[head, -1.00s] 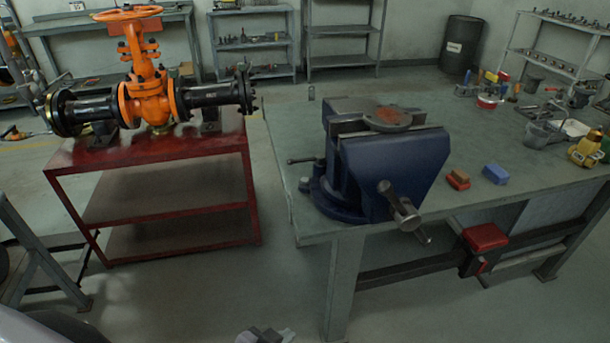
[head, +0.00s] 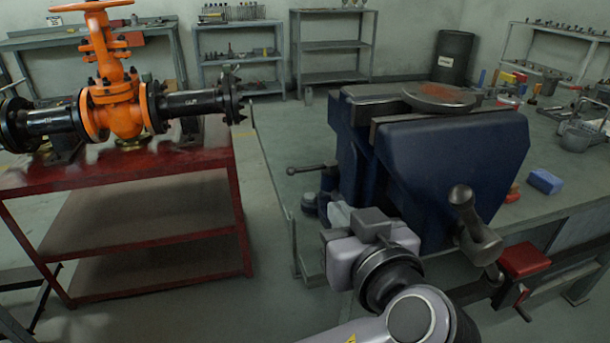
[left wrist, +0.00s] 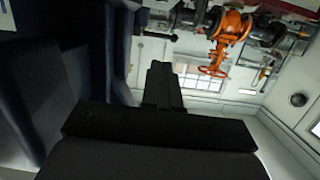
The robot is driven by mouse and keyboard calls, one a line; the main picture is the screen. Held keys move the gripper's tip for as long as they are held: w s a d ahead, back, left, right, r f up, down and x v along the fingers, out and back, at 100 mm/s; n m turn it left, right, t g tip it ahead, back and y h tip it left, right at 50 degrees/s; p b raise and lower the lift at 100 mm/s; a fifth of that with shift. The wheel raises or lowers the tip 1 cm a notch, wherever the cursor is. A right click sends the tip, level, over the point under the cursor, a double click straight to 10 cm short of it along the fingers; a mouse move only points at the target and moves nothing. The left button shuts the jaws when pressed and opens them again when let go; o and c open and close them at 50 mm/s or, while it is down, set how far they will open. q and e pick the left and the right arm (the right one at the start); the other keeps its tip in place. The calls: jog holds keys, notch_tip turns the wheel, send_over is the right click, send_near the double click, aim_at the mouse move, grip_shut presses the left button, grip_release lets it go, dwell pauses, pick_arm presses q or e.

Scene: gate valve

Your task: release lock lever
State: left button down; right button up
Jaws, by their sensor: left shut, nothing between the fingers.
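A large dark-blue bench vise (head: 450,165) stands at the near left corner of the grey-green workbench (head: 275,165). A thin lever with a round knob (head: 310,169) sticks out to the left from the vise's base and looks like the lock lever. My left gripper (head: 338,215) is in front of the vise's lower left side, below and right of this lever and apart from it in the picture. Its closed dark fingers (left wrist: 163,85) show in the left wrist view, with nothing between them. The blue vise body (left wrist: 95,60) fills that view's left side. My right gripper is out of view.
A thick metal screw handle (head: 474,225) juts from the vise's front. A red table (head: 150,255) with an orange gate valve (head: 115,100) stands to the left, with floor between. A blue block (head: 545,181) lies on the bench.

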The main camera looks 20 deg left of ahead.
pick_arm(q)
jog(key=shift+s+r, duration=0.15)
jog(key=shift+r, duration=0.15)
send_near(306, 170)
jog(key=x, duration=0.7)
jog(key=shift+d+b, duration=0.1)
jog(key=shift+b, duration=0.2)
